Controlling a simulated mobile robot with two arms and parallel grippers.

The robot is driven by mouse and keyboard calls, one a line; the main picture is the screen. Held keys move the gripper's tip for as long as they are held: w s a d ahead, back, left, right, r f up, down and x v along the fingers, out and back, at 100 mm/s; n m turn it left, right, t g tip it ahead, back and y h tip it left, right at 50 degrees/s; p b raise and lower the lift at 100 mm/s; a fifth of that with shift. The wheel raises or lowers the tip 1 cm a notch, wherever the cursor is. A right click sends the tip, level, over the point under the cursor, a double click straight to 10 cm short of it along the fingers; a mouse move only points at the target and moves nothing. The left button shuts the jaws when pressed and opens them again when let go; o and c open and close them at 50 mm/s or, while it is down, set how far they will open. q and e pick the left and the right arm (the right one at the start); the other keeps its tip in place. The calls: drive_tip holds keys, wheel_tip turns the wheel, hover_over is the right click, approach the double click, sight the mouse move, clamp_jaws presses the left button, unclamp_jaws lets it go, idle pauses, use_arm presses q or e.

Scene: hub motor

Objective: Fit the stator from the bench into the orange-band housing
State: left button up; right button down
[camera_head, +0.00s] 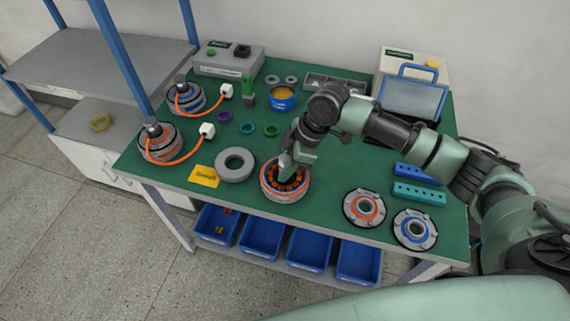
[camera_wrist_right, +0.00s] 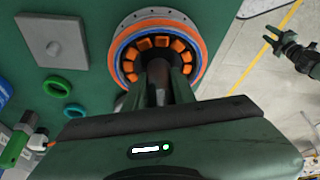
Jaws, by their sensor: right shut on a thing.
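The orange-band housing (camera_head: 286,193) stands near the front middle of the green bench, on a round grey base. The stator (camera_head: 294,184), a ring of orange windings with dark gaps, sits inside its rim. My right gripper (camera_head: 287,168) reaches down into the middle and is shut on the stator. In the right wrist view, its fingers (camera_wrist_right: 160,90) cover the near part of the stator (camera_wrist_right: 155,43), and the housing's orange rim (camera_wrist_right: 198,50) surrounds the windings. I cannot tell how deep the stator sits. My left gripper (camera_wrist_right: 280,42) is apart over the floor, open and empty.
Two round covers, orange (camera_head: 364,208) and blue (camera_head: 414,229), lie right. Blue and teal blocks (camera_head: 418,193) are behind them. Two cabled motors (camera_head: 159,142) stand far left.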

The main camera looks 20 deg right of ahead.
drive_tip(key=shift+p, duration=0.55)
idle(1.3)
idle(0.3)
drive_tip(key=c, duration=1.1)
unclamp_jaws()
drive_tip(key=shift+c, duration=0.2)
drive_tip(key=shift+o, duration=0.3)
drive_tip(key=shift+f, duration=0.15)
